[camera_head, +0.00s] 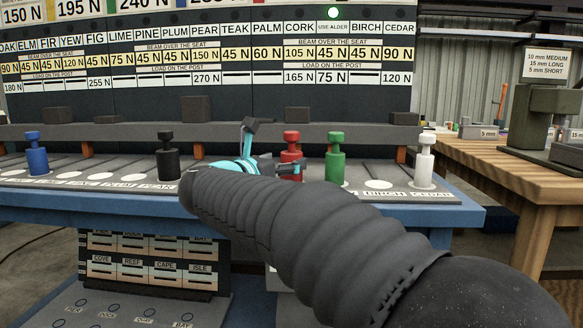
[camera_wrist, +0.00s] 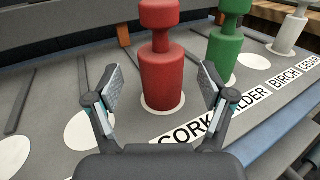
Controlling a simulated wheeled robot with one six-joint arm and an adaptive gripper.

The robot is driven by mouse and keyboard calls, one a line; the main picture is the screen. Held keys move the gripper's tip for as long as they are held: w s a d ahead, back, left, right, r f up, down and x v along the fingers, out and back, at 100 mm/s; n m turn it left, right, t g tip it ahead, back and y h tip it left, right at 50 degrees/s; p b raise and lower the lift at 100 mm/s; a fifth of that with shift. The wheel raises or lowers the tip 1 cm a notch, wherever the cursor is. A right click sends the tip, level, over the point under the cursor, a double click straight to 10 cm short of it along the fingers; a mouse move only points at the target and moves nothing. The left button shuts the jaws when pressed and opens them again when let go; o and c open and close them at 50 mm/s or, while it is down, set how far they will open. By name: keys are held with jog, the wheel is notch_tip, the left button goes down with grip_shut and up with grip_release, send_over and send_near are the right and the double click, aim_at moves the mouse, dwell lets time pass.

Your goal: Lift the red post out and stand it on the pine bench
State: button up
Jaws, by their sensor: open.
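The red post (camera_head: 291,150) stands upright on a white disc by the CORK label on the grey rack. In the wrist view the red post (camera_wrist: 163,72) stands ahead, between the finger lines, its top cut off by the frame. My gripper (camera_wrist: 161,88) is open, one finger on each side of the post's near side, with gaps visible. In the head view my gripper (camera_head: 268,152) is just left of the post, and one finger overlaps its lower part. A wooden bench (camera_head: 490,165), seemingly the pine bench, stands at the right.
A green post (camera_head: 336,165) stands close to the right of the red one, by ALDER. A white post (camera_head: 425,165) stands by CEDAR; the BIRCH disc (camera_head: 379,184) is empty. A dark beam (camera_head: 370,134) runs behind. The bench holds a grey stand (camera_head: 528,120) and small boxes.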

aim_at(286, 159)
jog(key=x, duration=0.3)
jog(key=shift+w+d, duration=0.25)
jog(key=shift+r, duration=0.1)
grip_shut()
jog(key=shift+r, duration=0.15)
